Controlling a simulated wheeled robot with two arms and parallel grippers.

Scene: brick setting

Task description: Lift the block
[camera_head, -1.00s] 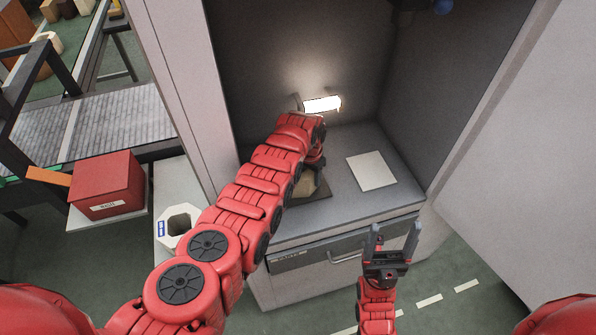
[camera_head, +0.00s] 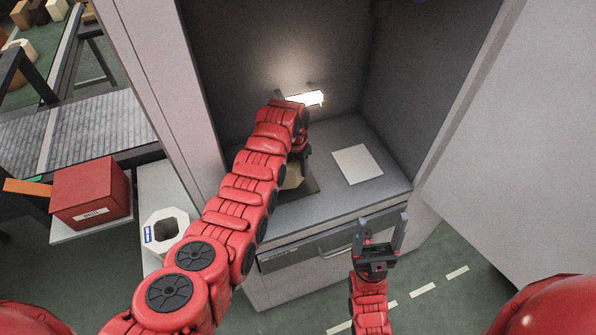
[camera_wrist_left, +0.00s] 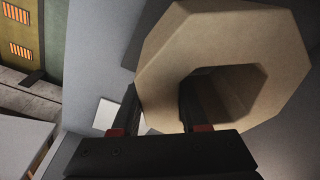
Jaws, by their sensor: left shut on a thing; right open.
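The block (camera_wrist_left: 230,40) is a tan octagonal ring with a hole through it, large in the left wrist view. In the head view only a small part of the block (camera_head: 293,179) shows beneath my left gripper (camera_head: 300,156), inside the grey cabinet. My left gripper is shut on the block's wall, one finger in the hole and the other outside. A dark square pad (camera_head: 309,189) lies below the block; whether they touch is hard to tell. My right gripper (camera_head: 383,225) is open and empty in front of the cabinet's drawer.
A pale square plate (camera_head: 358,165) lies on the cabinet shelf (camera_head: 330,203) to the right. A lit lamp (camera_head: 305,98) is on the back wall. Cabinet side walls flank the shelf. A white octagonal ring (camera_head: 160,236) and a red box (camera_head: 90,193) stand outside at left.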

